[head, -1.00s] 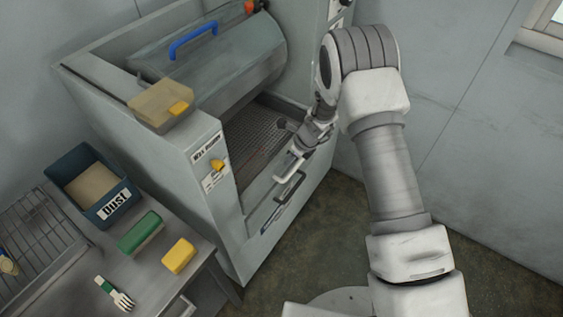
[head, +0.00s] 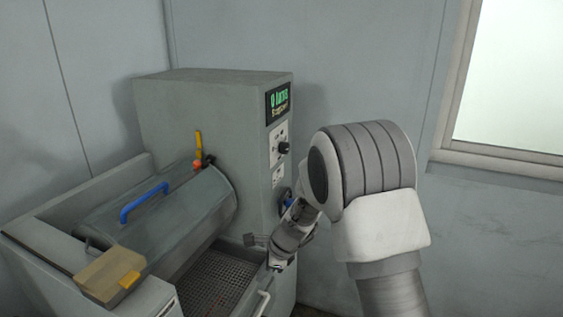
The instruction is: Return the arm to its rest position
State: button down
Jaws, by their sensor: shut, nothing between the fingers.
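My arm rises from the bottom right in the head view and bends at a large grey-and-white joint. Its far end reaches down and left to my gripper (head: 275,263), small and partly hidden at the front right of the grey machine. The gripper is shut with nothing held. It is over or beside the machine's front edge; I cannot tell whether it touches.
The grey machine (head: 205,100) has a drum with a blue handle (head: 145,201), a perforated floor (head: 212,285) and a knob (head: 284,148). A box with a yellow piece (head: 110,277) sits at its front left corner. A window (head: 513,75) is on the right wall.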

jog(key=s+d+r+n+t, duration=0.1)
jog(key=s+d+r+n, duration=0.4)
jog(key=r, duration=0.4)
jog(key=s+d+r+n, duration=0.4)
jog(key=s+r, duration=0.2)
jog(key=r, duration=0.4)
jog(key=s+d+r+n+t+h, duration=0.1)
jog(key=s+d+n, duration=0.3)
jog(key=s, duration=0.4)
jog(key=s+d+r+n+t+h, duration=0.1)
jog(key=s+d+r+n+h, duration=0.2)
jog(key=s+d, duration=0.3)
jog(key=s+r+n, duration=0.1)
jog(key=s, duration=0.2)
jog(key=shift+r+n, duration=0.15)
jog(key=shift+n, duration=0.15)
jog(key=shift+d, duration=0.1)
